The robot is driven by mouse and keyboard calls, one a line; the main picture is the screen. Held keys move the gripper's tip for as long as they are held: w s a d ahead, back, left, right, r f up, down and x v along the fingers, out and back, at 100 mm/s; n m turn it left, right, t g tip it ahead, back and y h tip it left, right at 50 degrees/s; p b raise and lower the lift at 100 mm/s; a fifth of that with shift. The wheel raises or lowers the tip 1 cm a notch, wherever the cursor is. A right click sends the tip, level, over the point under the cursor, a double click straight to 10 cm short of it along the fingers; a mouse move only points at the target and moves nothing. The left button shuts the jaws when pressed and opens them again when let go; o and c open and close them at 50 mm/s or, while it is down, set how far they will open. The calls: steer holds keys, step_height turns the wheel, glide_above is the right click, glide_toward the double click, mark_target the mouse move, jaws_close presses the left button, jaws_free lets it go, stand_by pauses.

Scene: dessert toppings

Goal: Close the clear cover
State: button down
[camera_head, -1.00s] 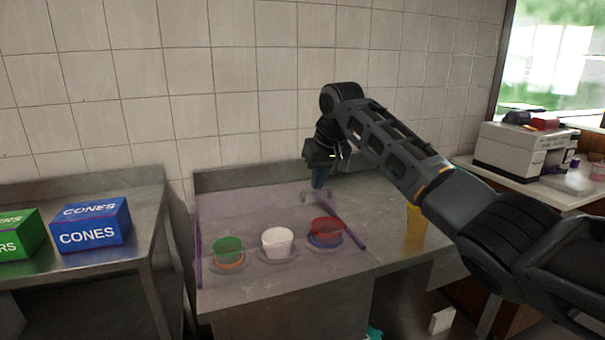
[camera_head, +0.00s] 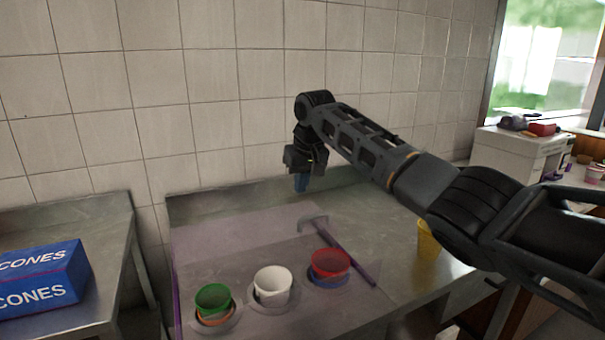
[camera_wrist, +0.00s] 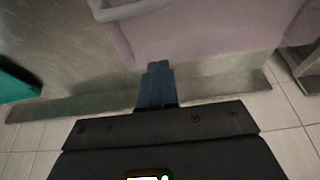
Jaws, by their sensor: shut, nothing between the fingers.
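The clear cover (camera_head: 240,240) is a see-through, purple-tinted panel over the counter around the cups. Its right edge is a darker purple strip (camera_head: 345,255), and a grey handle (camera_head: 312,222) is near its back right corner. I cannot tell whether the cover lies fully flat. My gripper (camera_head: 301,188) is shut and empty, pointing down behind and above the handle, apart from it in the head view. In the wrist view, the blue fingertips (camera_wrist: 158,66) overlap the edge of the pink-tinted cover (camera_wrist: 215,30). The handle (camera_wrist: 130,10) is at the top; contact cannot be told.
Green (camera_head: 212,298), white (camera_head: 272,283) and red (camera_head: 330,263) cups sit in counter holders. A yellow cup (camera_head: 428,240) stands right, under my arm. A blue CONES box (camera_head: 45,280) is on the left table. The tiled wall is close behind my gripper.

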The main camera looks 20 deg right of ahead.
mark_target(305, 227)
steer(key=x, duration=0.5)
steer(key=shift+s+p, duration=0.1)
steer(key=shift+p, duration=0.25)
steer(key=shift+s+f+p, duration=0.25)
steer(key=shift+s+p, duration=0.15)
steer(key=shift+s, duration=0.55)
steer(key=shift+s+f+p, duration=0.2)
steer(key=shift+s+p, duration=0.2)
steer(key=shift+s, duration=0.5)
steer(key=shift+s, duration=0.1)
